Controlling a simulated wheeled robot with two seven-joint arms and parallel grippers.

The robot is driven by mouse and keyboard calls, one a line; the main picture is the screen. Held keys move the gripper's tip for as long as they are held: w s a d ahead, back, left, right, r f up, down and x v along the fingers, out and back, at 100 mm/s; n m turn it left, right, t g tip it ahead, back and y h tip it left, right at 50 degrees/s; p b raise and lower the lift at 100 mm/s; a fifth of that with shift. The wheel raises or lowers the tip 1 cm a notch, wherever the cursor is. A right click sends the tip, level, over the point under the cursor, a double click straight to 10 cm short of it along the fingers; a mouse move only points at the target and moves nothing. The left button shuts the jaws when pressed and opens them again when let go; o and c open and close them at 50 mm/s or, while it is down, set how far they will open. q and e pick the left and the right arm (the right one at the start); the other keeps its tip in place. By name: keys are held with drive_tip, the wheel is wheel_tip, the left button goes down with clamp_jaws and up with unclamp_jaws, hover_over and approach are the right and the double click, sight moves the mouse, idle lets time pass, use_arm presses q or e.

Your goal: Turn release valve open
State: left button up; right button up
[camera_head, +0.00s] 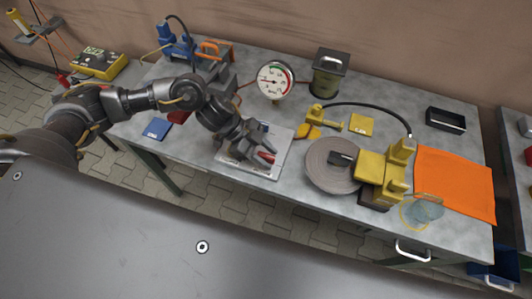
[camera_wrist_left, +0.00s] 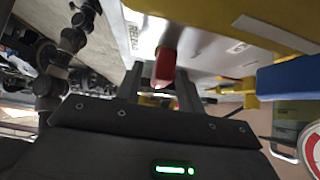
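My left gripper (camera_head: 262,148) is over the light metal plate (camera_head: 240,165) on the workbench and hides much of what is mounted there. A red handle (camera_head: 266,158) shows beside its fingertips, likely the release valve's lever. In the left wrist view my left gripper (camera_wrist_left: 160,85) has its two fingers apart, with the red handle (camera_wrist_left: 165,67) between them. A gap shows beside the handle, so the fingers do not look closed on it. The valve's body is mostly hidden by the gripper. My right gripper is in neither view.
A pressure gauge (camera_head: 275,81) stands behind the plate. A yellow fitting with a black hose (camera_head: 325,118) lies to its right. A round grey disc (camera_head: 333,165), a yellow caliper-like block (camera_head: 380,170) and an orange cloth (camera_head: 455,185) fill the bench's right side.

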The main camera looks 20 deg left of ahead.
use_arm(q)
drive_tip(key=shift+c, duration=0.5)
clamp_jaws()
